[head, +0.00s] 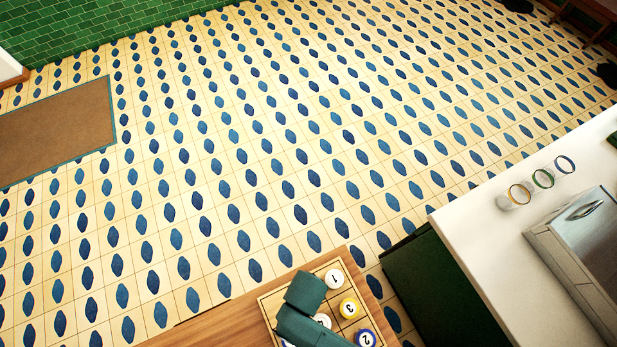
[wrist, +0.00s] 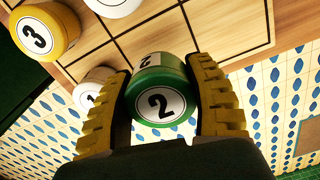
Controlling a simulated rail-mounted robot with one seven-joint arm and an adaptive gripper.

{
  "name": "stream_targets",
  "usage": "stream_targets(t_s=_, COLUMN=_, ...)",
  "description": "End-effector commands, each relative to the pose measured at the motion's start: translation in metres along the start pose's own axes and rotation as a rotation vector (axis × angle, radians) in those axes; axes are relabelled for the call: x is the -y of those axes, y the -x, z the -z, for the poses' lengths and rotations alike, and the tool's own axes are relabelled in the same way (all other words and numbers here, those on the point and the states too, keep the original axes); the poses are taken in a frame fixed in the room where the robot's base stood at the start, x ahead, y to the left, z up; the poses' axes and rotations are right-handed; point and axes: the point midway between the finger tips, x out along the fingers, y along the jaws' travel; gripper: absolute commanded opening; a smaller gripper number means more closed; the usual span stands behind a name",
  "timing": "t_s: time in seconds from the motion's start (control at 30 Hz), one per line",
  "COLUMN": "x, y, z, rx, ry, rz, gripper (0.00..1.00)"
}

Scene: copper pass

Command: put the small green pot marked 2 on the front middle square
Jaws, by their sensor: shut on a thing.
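The small green pot marked 2 (wrist: 162,92) is between the yellow ridged fingers of my gripper (wrist: 166,105) in the wrist view. My gripper is shut on its sides. Its label faces the camera, and another 2 shows on its far side. The wooden board with dark-lined squares (wrist: 225,28) lies beyond the pot; I cannot tell whether the pot touches it. In the head view the board (head: 268,301) is at the bottom, partly covered by my teal arm, which hides my gripper and the green pot. I cannot make out the front middle square.
A yellow pot marked 3 (head: 350,308), a white pot marked 1 (head: 334,278), another white pot (head: 322,320) and a blue-rimmed pot (head: 366,339) are on the board's right side. Bare wooden counter (head: 225,322) lies left of it. A white counter (head: 470,222) stands apart at right.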

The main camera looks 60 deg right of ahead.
Motion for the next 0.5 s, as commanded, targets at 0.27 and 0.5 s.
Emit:
stream_targets(t_s=0.27, x=0.001, y=-0.044, z=0.001, rx=-0.002, ry=0.001, rz=0.001, gripper=0.15)
stream_targets(t_s=0.5, x=0.001, y=-0.048, z=0.001, rx=-0.003, ry=0.002, rz=0.002, gripper=0.15)
